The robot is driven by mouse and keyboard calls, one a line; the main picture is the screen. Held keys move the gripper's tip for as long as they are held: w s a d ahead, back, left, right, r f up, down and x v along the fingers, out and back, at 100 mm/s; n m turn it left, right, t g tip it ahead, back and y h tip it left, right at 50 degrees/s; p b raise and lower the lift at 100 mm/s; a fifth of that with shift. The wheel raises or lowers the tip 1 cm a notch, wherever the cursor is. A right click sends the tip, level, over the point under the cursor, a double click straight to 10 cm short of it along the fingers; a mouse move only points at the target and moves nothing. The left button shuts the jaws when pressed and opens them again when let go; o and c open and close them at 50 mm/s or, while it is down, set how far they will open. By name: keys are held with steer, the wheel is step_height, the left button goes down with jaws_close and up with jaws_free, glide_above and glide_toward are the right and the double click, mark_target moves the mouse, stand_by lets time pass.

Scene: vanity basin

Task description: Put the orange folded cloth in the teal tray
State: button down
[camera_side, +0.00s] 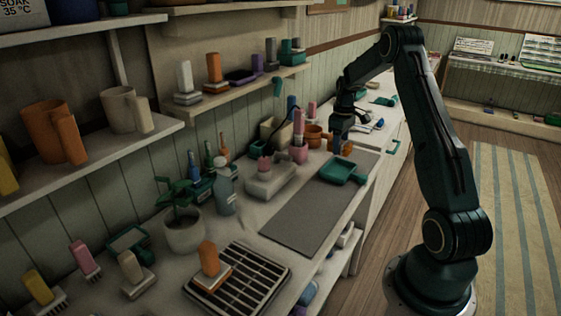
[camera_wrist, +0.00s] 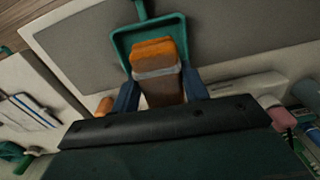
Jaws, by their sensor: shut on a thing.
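The orange folded cloth (camera_wrist: 155,50) has a pale band across it and a brownish lower part in the wrist view. My gripper (camera_wrist: 160,92) is shut on it, with a dark blue finger on each side. The teal tray (camera_wrist: 119,44) has a raised rim and a handle, and it lies behind the cloth in that view. In the side view, my gripper (camera_side: 338,146) is at the far edge of the tray (camera_side: 343,173), with a bit of orange beside it. I cannot tell whether the cloth touches the tray floor.
The tray lies on a grey mat (camera_side: 300,222) that is otherwise bare. A soap dish (camera_side: 270,178), a pink cup (camera_side: 298,152) and orange pots (camera_side: 313,137) stand close by at the wall side. A black rack (camera_side: 240,283) is at the near end.

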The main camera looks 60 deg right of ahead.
mark_target(336, 174)
steer(key=shift+f, duration=0.1)
steer(key=shift+f, duration=4)
steer(key=shift+f, duration=0.45)
steer(key=c, duration=0.7)
jaws_free()
steer(key=shift+o, duration=0.2)
steer(key=shift+c, duration=1.2)
steer(key=shift+r, duration=0.1)
step_height(336, 174, up, 14)
steer(key=shift+f, duration=0.2)
